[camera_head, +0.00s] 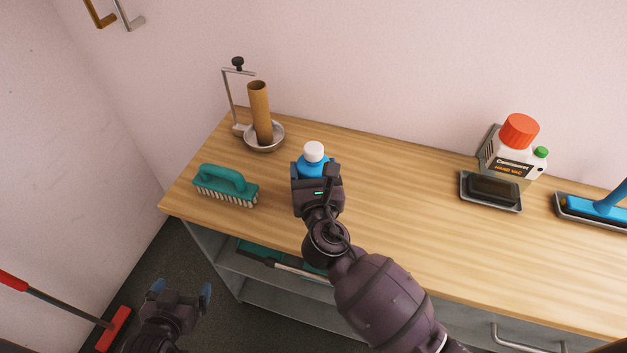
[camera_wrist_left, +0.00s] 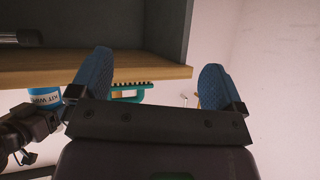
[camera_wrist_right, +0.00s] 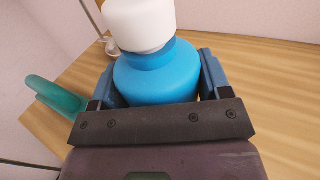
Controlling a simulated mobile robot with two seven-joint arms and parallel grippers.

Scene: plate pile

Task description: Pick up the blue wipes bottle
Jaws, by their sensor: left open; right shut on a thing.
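The blue wipes bottle (camera_head: 313,160) with a white cap stands upright on the wooden counter in the head view. My right gripper (camera_head: 317,178) is shut on it, and the gripper hides its lower part. In the right wrist view the blue bottle (camera_wrist_right: 156,74) sits between the two blue fingers of the right gripper (camera_wrist_right: 158,88). In the left wrist view part of its label (camera_wrist_left: 45,99) shows beside my right gripper. My left gripper (camera_head: 180,290) is open and empty, low in front of the counter; its spread fingers (camera_wrist_left: 157,85) show in the left wrist view.
On the wooden counter (camera_head: 400,200), a green brush (camera_head: 227,183) lies left of the bottle. A metal dish (camera_head: 265,147) with a brown tube (camera_head: 259,110) stands behind. A white jug (camera_head: 515,150) and dark tray (camera_head: 490,191) stand right. The counter between bottle and tray is clear.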

